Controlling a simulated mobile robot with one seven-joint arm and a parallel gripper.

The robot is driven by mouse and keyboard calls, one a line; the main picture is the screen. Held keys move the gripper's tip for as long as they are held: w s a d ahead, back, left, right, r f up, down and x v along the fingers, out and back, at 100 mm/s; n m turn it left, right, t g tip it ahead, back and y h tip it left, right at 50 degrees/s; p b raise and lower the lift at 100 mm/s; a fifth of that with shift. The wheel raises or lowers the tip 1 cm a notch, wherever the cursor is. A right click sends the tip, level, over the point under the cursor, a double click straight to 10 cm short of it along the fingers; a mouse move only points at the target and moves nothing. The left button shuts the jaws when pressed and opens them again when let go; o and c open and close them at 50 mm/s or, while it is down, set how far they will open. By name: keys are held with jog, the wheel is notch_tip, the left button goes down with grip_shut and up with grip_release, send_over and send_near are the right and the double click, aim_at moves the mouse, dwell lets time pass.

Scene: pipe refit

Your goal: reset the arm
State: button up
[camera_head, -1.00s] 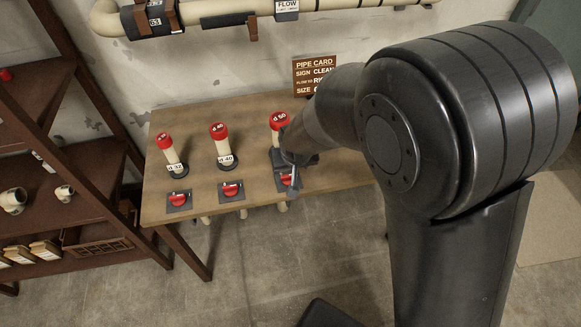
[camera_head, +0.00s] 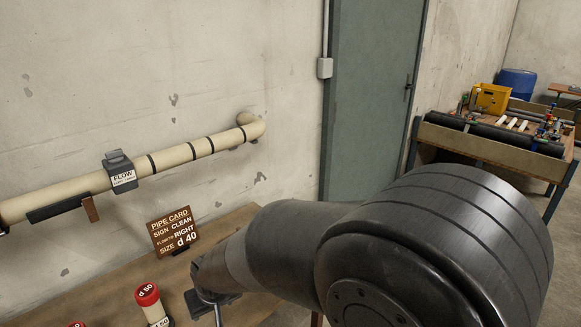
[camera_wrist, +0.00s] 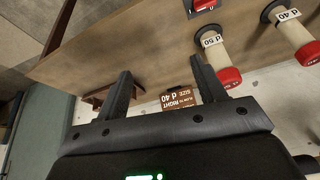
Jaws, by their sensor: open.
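In the head view my dark arm reaches in from the lower right, with my gripper (camera_head: 212,304) low over the table, partly cut off by the bottom edge. In the wrist view my gripper (camera_wrist: 161,66) has its two fingers wide apart with nothing held between them. The d 50 post (camera_head: 151,304) with its red cap stands left of my gripper; it also shows in the wrist view (camera_wrist: 217,55), beside the right finger and apart from it. The d 40 post (camera_wrist: 290,33) stands farther right there.
The pipe card (camera_head: 173,231) stands on the wooden table (camera_head: 112,287) and reads clean, right, d 40. A cream pipe (camera_head: 190,150) with a flow tag (camera_head: 121,176) runs along the wall. A red switch (camera_wrist: 203,4) is near the posts. A workbench (camera_head: 490,145) stands far right.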

jog(key=d+r+m+t, duration=0.1)
jog(key=d+r+m, duration=0.1)
jog(key=d+r, duration=0.5)
jog(key=d+r+m, duration=0.1)
jog(key=d+r, duration=0.3)
jog(key=d, duration=0.7)
jog(key=s+d+r+m+t+h, duration=0.1)
jog(key=s+d+r+m, duration=0.3)
jog(key=s+d, duration=0.8)
jog(key=shift+s+d+r+h, duration=0.2)
jog(key=shift+d+r+h, duration=0.5)
jog(key=shift+d, duration=1.05)
jog(key=shift+f, duration=0.2)
